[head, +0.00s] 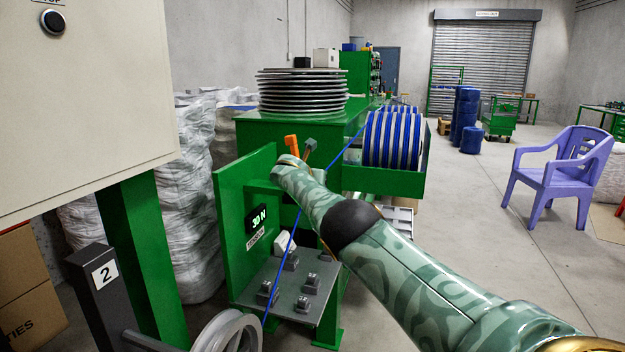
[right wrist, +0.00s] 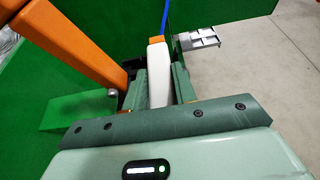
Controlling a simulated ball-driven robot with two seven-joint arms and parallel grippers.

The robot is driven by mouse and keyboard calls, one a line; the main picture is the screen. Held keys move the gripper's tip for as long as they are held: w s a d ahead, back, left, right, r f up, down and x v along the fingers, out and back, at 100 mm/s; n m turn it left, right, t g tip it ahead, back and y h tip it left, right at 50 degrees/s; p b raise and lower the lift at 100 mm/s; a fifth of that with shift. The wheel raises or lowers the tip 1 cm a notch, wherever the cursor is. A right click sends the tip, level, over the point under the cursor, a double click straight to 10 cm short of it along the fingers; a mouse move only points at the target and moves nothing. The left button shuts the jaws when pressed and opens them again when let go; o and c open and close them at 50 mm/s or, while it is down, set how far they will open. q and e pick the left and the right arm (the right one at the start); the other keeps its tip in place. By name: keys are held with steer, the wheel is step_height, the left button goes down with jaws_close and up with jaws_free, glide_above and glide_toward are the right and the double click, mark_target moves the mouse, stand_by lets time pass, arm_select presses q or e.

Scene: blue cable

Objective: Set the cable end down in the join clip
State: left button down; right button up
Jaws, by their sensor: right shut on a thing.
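The blue cable (head: 347,144) runs from the blue spool down behind my right arm. A blue length (head: 283,252) shows again below the arm, crosses the grey plate (head: 262,278) and reaches the pale wheel at the bottom. Several dark grey clips or blocks (head: 312,283) stand on the plate; I cannot tell which is the join clip. My right gripper (right wrist: 158,88) is at the green stand, shut on a white upright piece (right wrist: 157,65) with an orange top. A bit of blue cable (right wrist: 165,14) shows behind that piece. No cable end is clearly visible. My left gripper is out of view.
The green stand (head: 230,205) carries a lit display and an orange lever (head: 291,145), large in the wrist view (right wrist: 75,45). A white block (head: 284,242) sits by the plate. A pale wheel (head: 228,332) is at the bottom. Open floor lies right, with a purple chair (head: 562,172).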

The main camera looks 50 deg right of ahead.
steer(key=shift+f, duration=0.3)
steer(key=o, duration=1)
steer(key=shift+s, duration=0.1)
